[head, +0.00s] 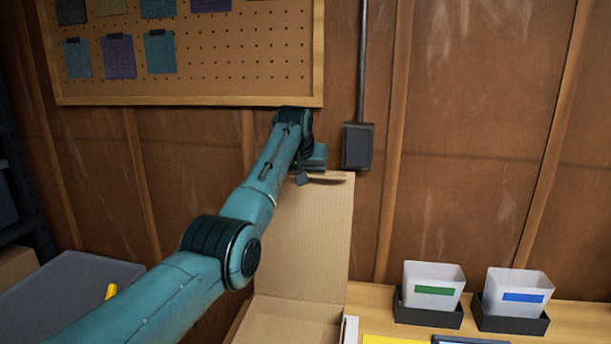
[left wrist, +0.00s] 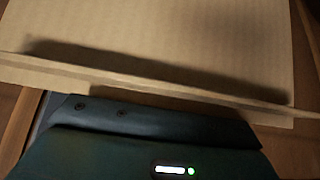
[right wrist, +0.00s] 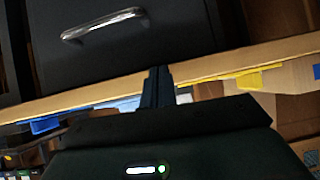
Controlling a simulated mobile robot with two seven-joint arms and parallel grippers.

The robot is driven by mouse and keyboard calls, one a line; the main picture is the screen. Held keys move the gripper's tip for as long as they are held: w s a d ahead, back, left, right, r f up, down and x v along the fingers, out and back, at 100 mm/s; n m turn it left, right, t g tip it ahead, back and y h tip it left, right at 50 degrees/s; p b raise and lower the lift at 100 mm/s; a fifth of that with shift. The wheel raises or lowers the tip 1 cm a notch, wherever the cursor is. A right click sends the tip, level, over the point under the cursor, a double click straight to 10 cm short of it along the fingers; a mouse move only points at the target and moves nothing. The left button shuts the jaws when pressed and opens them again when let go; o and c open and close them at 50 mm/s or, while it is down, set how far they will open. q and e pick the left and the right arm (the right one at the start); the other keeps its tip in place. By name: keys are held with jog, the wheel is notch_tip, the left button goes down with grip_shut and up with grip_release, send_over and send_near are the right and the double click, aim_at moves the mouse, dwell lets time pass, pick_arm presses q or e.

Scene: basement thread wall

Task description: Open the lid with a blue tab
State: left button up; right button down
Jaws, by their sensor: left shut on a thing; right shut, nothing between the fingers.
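A cardboard box (head: 290,325) stands on the bench at the bottom of the head view, its lid (head: 308,235) raised upright and its inside partly showing. My left gripper (head: 320,176) is shut on the lid's upper edge. The lid (left wrist: 180,30) fills much of the left wrist view, with its edge flap running across; the fingertips are hidden there. No blue tab shows on this lid. A small blue tab (right wrist: 317,71) shows at the right edge of the right wrist view, near a yellow tab (right wrist: 250,77) on cardboard. My right gripper (right wrist: 157,88) is shut and empty.
Two white bins with a green label (head: 434,285) and a blue label (head: 516,295) stand right of the box. A dark drawer front (right wrist: 130,50) with a metal handle is ahead of my right gripper. A conduit box (head: 357,146) is on the wall beside the lid.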

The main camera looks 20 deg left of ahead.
pick_arm(q)
jog(key=shift+s+d+f, duration=0.15)
jog(key=shift+f, duration=0.8)
jog(key=o, duration=1.4)
jog(key=w+b+v, duration=0.1)
jog(key=b+v, duration=0.2)
jog(key=v, duration=1.1)
jog(key=shift+r, duration=0.4)
jog(key=shift+s, duration=0.1)
